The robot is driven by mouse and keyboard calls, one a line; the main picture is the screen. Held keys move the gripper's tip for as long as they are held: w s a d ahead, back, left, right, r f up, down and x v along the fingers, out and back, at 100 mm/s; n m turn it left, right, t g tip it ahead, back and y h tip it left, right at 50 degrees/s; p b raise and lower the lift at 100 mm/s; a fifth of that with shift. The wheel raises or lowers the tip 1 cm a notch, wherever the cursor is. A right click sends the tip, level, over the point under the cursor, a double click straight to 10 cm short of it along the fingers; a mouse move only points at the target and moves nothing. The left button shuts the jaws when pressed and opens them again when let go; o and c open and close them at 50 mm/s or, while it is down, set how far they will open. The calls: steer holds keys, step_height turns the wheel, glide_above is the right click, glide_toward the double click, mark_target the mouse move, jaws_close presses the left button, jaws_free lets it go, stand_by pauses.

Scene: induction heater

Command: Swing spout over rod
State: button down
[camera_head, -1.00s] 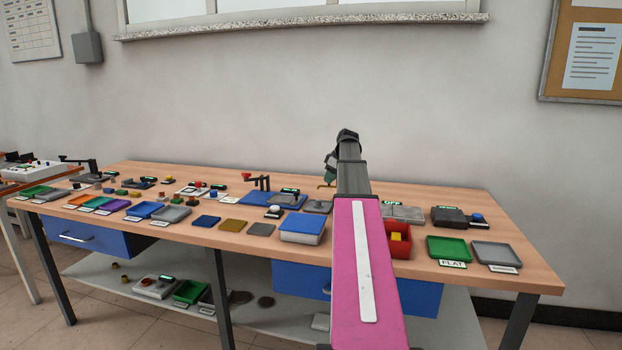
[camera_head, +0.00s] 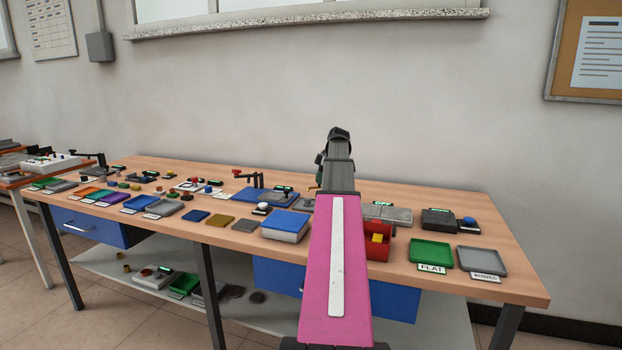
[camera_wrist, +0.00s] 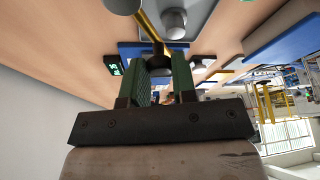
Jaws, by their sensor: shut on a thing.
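The brass-coloured bar, which looks like the spout (camera_wrist: 150,38), runs from a round grey knob (camera_wrist: 122,4) down between my fingers in the wrist view. My gripper (camera_wrist: 162,62) has green fingers and is shut on this bar. A short grey cylinder (camera_wrist: 173,24) stands close beside the bar; I cannot tell whether it is the rod. In the head view my gripper (camera_head: 320,178) is at the back of the bench, mostly hidden behind my pink arm, and the spout's mount is hidden there too.
The wooden bench (camera_head: 515,285) is crowded. A blue plate with a red-knobbed lever (camera_head: 258,186) and a blue box (camera_head: 286,227) are left of my arm. A red bin (camera_head: 377,249), a green tray (camera_head: 431,254) and a grey tray (camera_head: 482,262) are to its right.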

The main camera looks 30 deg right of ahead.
steer(key=shift+s+n, duration=0.3)
steer(key=shift+n, duration=0.3)
steer(key=shift+g, duration=0.3)
steer(key=c, duration=0.9)
jaws_free()
steer(key=shift+v, duration=5.4)
steer(key=shift+s+f, duration=0.1)
